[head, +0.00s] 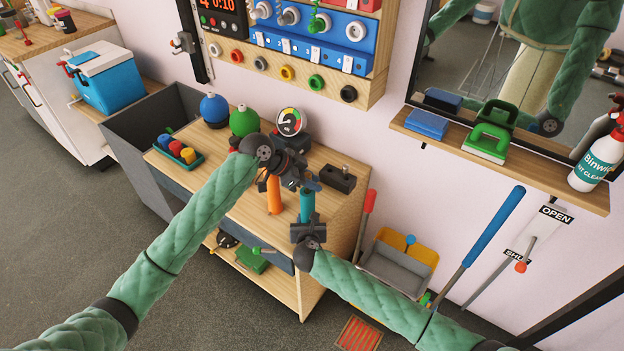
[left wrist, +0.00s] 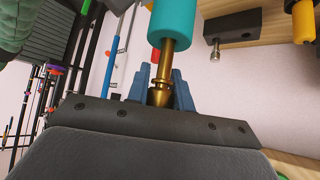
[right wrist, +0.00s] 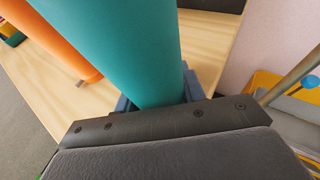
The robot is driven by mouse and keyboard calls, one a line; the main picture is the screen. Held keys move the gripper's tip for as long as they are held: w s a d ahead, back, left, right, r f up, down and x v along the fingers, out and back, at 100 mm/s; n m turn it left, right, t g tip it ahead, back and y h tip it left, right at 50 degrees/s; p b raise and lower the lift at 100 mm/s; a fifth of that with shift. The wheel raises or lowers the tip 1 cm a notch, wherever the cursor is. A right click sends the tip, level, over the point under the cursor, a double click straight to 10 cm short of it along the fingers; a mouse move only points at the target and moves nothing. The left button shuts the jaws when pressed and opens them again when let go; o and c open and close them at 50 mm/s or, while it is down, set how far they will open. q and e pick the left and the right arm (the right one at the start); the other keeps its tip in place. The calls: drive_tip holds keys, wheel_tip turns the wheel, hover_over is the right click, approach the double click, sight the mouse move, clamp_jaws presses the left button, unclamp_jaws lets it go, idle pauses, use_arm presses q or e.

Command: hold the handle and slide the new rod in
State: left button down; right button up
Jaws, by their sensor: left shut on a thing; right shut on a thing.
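A teal handle (head: 307,203) stands upright above the front right of the wooden bench. My right gripper (head: 307,222) is shut on its lower part; the teal handle (right wrist: 125,45) fills much of the right wrist view. My left gripper (head: 308,184) is just above the handle. In the left wrist view it is shut on the flared end of a brass rod (left wrist: 169,60), between its blue fingers. The rod lines up with the teal handle (left wrist: 172,20) and meets its end. A bare length shows between; how deep it sits inside is hidden.
An orange handle (head: 273,195) stands close left of the teal one. A black block (head: 337,179) with a metal pin lies to the right on the bench (head: 235,205). A gauge (head: 290,122), green ball (head: 244,121), blue ball (head: 214,108) and teal tray (head: 178,157) are farther back.

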use_arm(q)
drive_tip(key=shift+f, duration=1.3)
use_arm(e)
drive_tip(key=shift+s+f, duration=0.1)
drive_tip(key=shift+f, duration=0.2)
use_arm(q)
drive_tip(key=c, duration=1.1)
unclamp_jaws()
drive_tip(key=shift+c, duration=0.2)
drive_tip(key=v, duration=1.2)
use_arm(e)
drive_tip(key=o, duration=1.2)
drive_tip(key=shift+c, duration=0.2)
drive_tip(key=shift+o, duration=0.7)
drive_tip(key=shift+r, duration=0.15)
